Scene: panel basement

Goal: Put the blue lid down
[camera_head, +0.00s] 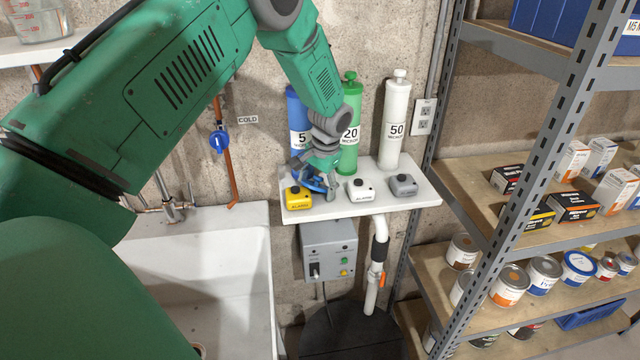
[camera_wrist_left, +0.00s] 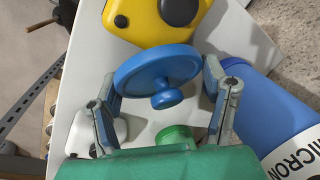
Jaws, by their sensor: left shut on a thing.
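My left gripper (camera_head: 318,182) is shut on the blue lid (camera_wrist_left: 158,75), a round disc with a small knob. Its fingers (camera_wrist_left: 160,82) hold the disc at two opposite sides of the rim. The lid also shows in the head view (camera_head: 315,184), partly hidden by the fingers. It is over the left part of the white shelf (camera_head: 410,203), close to the yellow alarm box (camera_head: 297,199). I cannot tell whether the lid touches the shelf. The blue "5" canister (camera_head: 296,125) stands behind the gripper, partly covered by my arm. My right gripper is not in view.
A green "20" canister (camera_head: 350,130) and a white "50" canister (camera_head: 396,125) stand at the shelf's back. White (camera_head: 360,190) and grey (camera_head: 403,185) alarm boxes sit along its front. A sink (camera_head: 200,255) lies left, a metal rack (camera_head: 560,130) right.

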